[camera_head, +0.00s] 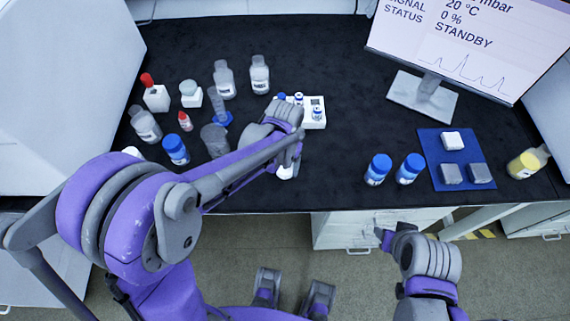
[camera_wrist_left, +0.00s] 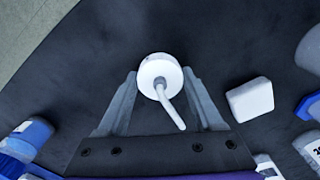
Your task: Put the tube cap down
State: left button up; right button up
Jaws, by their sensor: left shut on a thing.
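The tube cap (camera_wrist_left: 158,70) is a white round cap with a bent white tube rising from it. In the left wrist view it sits between the two fingertips of my left gripper (camera_wrist_left: 160,84), which is shut on it. In the head view my left gripper (camera_head: 290,158) is over the desk near its front edge, and only a white bit of the cap (camera_head: 286,172) shows below it. Whether the cap touches the desk I cannot tell. My right gripper (camera_head: 386,238) is in front of the desk edge; its fingers are too unclear to judge.
Several bottles, including a blue-capped one (camera_head: 175,150), crowd the left. A white vial rack (camera_head: 317,122) stands behind my left gripper. Two blue-capped bottles (camera_head: 377,169) (camera_head: 409,169) and a blue mat (camera_head: 431,150) with blocks are right. The dark desk (camera_head: 335,160) between is clear.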

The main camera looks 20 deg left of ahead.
pick_arm(q)
jog(key=shift+f, duration=0.2)
jog(key=o, duration=1.4)
jog(key=shift+r, duration=0.1)
jog(key=shift+r, duration=0.1)
jog(key=shift+r, duration=0.35)
notch_tip(320, 180, up, 11)
jog(key=p, duration=0.2)
jog(key=s+a+f+n+t, duration=0.1)
jog(key=s+a+t, duration=0.1)
jog(key=s, duration=0.5)
jog(key=s+a+f+n+t, duration=0.1)
jog(key=s+a+t, duration=0.2)
jog(key=s, duration=0.5)
jog(key=shift+a+f, duration=0.2)
jog(key=shift+a, duration=0.6)
